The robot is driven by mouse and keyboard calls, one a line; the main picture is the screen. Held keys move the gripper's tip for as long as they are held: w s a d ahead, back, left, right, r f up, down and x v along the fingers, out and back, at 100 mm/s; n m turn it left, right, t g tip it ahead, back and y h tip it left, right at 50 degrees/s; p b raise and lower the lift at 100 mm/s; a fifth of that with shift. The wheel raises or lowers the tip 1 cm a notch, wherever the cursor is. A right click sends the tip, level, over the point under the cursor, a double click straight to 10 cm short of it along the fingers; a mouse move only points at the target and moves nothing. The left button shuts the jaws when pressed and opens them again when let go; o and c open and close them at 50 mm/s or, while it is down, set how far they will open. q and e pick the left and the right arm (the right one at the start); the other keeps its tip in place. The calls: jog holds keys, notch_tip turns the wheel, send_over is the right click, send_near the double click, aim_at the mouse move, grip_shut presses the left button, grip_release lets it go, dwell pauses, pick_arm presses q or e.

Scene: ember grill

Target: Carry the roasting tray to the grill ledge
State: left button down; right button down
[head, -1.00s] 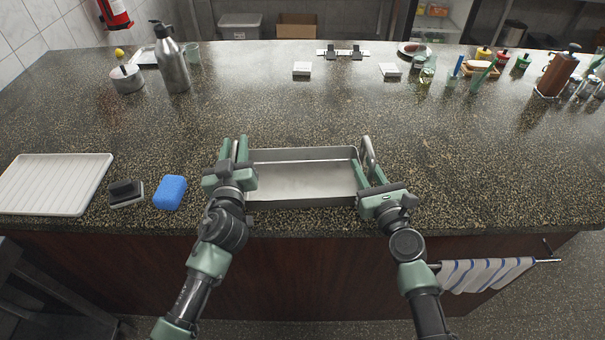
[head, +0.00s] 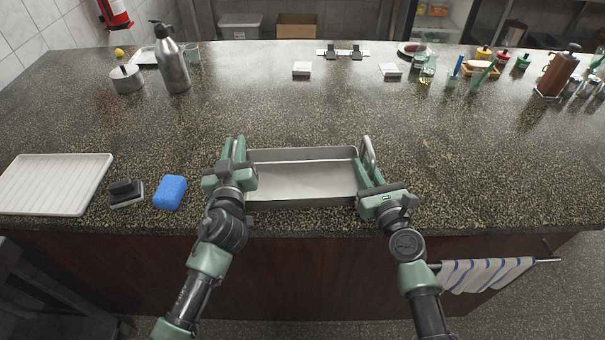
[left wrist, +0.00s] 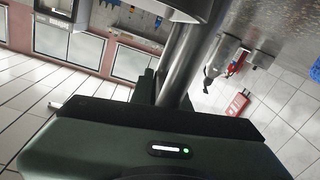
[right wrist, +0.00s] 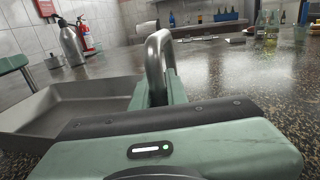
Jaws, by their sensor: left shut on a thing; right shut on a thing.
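The roasting tray (head: 300,182) is a shallow, empty grey metal pan near the counter's front edge, between my grippers. My left gripper (head: 237,150) is shut on the tray's left handle, which it mostly hides in the head view. A metal bar (left wrist: 180,62) runs between its fingers in the left wrist view. My right gripper (head: 369,165) is shut on the right handle, an upright metal loop (right wrist: 157,60) in the right wrist view. The tray looks level. I cannot tell whether it touches the counter. I cannot make out a grill ledge for sure.
On the speckled counter (head: 290,110), a white ribbed tray (head: 55,184), a black scrubber (head: 126,192) and a blue sponge (head: 170,192) lie to the left. A steel flask (head: 172,62) stands behind. Two small white blocks (head: 302,69) (head: 390,70) sit farther back. The middle is clear.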

aim_at(374, 163)
pick_arm(q)
jog(key=shift+r, duration=0.2)
pick_arm(e)
jog(key=shift+r, duration=0.15)
dwell(0.5)
